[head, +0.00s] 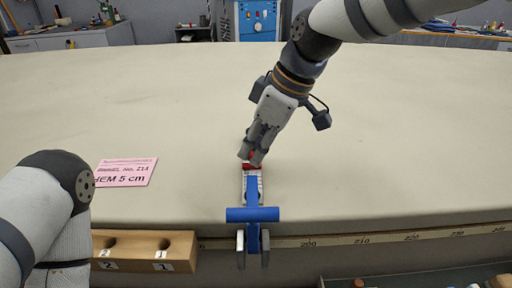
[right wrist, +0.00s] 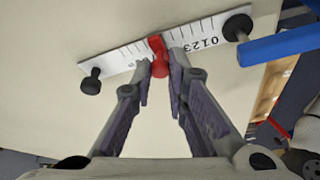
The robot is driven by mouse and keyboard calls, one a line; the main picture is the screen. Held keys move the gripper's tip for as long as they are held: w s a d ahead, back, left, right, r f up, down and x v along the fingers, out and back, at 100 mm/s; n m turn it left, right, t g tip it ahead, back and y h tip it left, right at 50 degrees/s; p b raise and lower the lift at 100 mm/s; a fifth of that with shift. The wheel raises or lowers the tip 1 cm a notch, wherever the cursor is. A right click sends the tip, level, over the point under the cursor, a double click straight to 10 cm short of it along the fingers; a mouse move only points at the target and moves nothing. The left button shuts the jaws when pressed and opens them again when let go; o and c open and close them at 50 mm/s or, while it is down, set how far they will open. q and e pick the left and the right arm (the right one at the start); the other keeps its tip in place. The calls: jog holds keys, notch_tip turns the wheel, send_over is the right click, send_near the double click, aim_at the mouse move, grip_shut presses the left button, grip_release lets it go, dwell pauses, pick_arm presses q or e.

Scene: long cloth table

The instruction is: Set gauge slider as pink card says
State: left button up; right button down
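The pink card (head: 127,172) lies on the table at left; its large line reads "HEM 5 cm". The gauge is a white ruled strip (right wrist: 122,58) with a black knob at each end; digits 0, 1, 2, 3 show toward its right end in the right wrist view. Its red slider (right wrist: 160,68) stands near the middle of the strip. My right gripper (right wrist: 159,72) has a fingertip on each side of the red slider, seemingly touching it. In the head view the right gripper (head: 251,157) partly covers the slider. My left gripper is out of view.
A blue clamp (head: 252,214) sits at the table's front edge beside the gauge. A wooden block (head: 177,243) with numbered holes is at the front left. A measuring tape (head: 385,238) runs along the front edge. The cloth table (head: 400,120) is otherwise clear.

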jog(key=c, duration=1.5)
grip_release()
jog(key=shift+c, duration=0.2)
jog(key=v, duration=1.2)
